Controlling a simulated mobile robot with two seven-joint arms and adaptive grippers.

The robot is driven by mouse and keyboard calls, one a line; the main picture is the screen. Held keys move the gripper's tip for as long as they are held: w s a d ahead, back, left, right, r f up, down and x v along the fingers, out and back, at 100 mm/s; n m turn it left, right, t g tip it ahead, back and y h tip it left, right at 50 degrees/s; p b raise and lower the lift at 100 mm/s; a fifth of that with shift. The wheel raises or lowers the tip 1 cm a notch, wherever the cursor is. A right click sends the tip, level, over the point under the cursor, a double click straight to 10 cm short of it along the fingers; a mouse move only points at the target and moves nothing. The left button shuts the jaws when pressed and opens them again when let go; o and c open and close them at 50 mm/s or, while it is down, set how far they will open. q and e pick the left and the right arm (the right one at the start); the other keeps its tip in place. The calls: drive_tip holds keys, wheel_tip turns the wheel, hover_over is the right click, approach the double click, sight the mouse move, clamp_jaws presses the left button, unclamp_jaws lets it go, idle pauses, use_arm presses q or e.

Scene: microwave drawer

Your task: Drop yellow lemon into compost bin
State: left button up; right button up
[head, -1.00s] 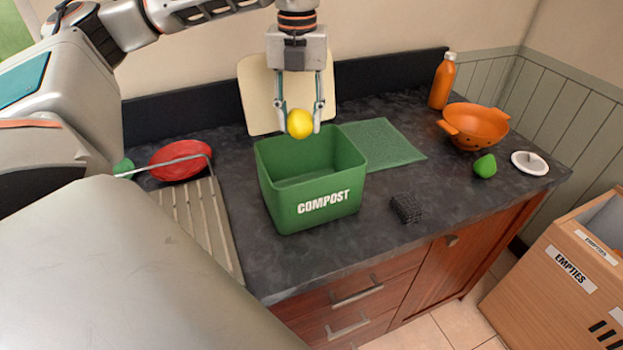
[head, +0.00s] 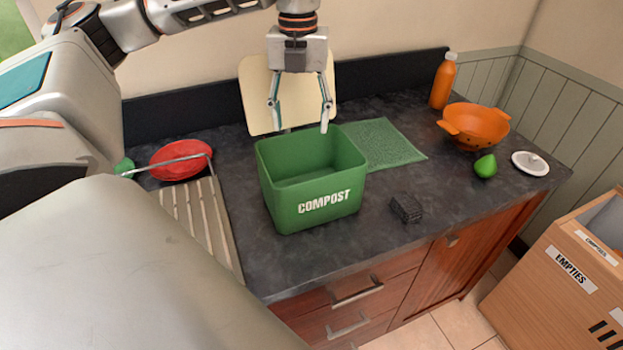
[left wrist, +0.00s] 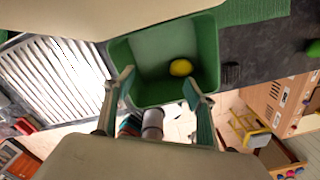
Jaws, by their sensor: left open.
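The green compost bin (head: 312,180) stands on the dark counter, its white COMPOST label facing front. My left gripper (head: 301,124) is open and empty above the back part of the bin. In the left wrist view its two spread fingers (left wrist: 157,92) show in front of the bin (left wrist: 148,93). The yellow lemon (left wrist: 181,67) shows inside the bin's outline in that view, apart from both fingers. In the head view the lemon is not visible; the bin's front wall hides part of the inside. My right gripper is in neither view.
A cutting board (head: 257,97) leans on the wall behind the gripper. A green mat (head: 382,144), a black sponge-like block (head: 406,208), an orange colander (head: 475,125), an orange bottle (head: 442,82) and a green fruit (head: 485,166) are at right.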

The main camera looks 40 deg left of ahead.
use_arm(q)
wheel_tip(320, 180, up, 12)
drive_tip(key=shift+f, duration=0.25)
idle(0.6)
